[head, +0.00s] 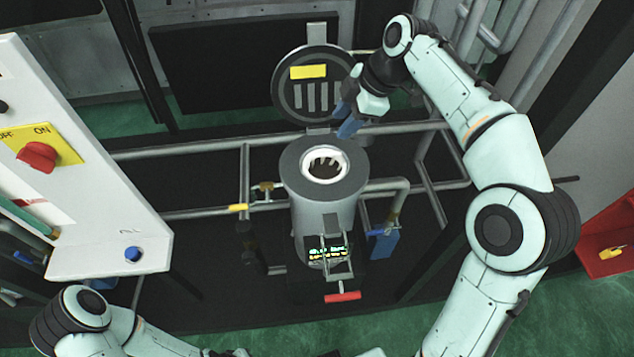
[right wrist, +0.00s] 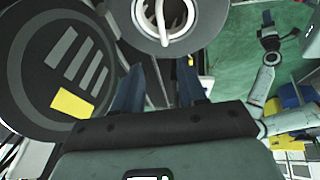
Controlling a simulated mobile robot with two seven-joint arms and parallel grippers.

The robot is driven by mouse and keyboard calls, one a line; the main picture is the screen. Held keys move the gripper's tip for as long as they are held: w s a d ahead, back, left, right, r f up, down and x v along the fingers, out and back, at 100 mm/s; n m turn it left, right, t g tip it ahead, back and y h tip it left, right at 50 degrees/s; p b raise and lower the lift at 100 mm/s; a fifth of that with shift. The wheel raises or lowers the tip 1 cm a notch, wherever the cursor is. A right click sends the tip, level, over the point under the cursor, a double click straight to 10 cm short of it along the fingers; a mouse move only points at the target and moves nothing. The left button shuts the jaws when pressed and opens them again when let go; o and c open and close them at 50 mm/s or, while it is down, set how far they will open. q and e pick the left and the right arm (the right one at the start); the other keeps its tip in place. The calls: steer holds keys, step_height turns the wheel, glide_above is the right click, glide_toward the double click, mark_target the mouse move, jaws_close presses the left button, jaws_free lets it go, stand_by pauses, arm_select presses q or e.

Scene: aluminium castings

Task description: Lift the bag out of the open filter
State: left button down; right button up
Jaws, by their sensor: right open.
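The open filter (head: 324,215) is a grey upright cylinder with a dark flat rim in the middle of the head view. The bag's white ring (head: 325,165) sits in its round mouth, with a dark slotted interior. In the right wrist view the bag (right wrist: 166,14) shows at the top, with a white loop handle across it. My right gripper (head: 346,119) is open and empty, its blue fingers above and behind the filter mouth, apart from the bag. My left arm's end shows small in the right wrist view (right wrist: 267,20); its jaws are too small to read.
The round lid (head: 313,100) with a yellow label stands open behind the filter, close to my right gripper. Pipes (head: 200,213) run on both sides. A white panel with a red switch (head: 37,156) stands at left, a red bin (head: 610,236) at right. A red handle (head: 342,296) sticks out in front.

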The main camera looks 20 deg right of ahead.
glide_above(324, 154)
steer(key=s+d, duration=0.1)
steer(key=d, duration=0.1)
step_height(324, 154, down, 6)
steer(key=shift+a+f+b, duration=0.35)
steer(key=shift+b, duration=0.1)
steer(key=x, duration=0.3)
steer(key=shift+s+f, duration=0.1)
steer(key=shift+f, duration=0.25)
steer(key=shift+w+a+f, duration=0.15)
steer(key=shift+w+f, duration=0.1)
steer(key=shift+f, duration=0.25)
jaws_close()
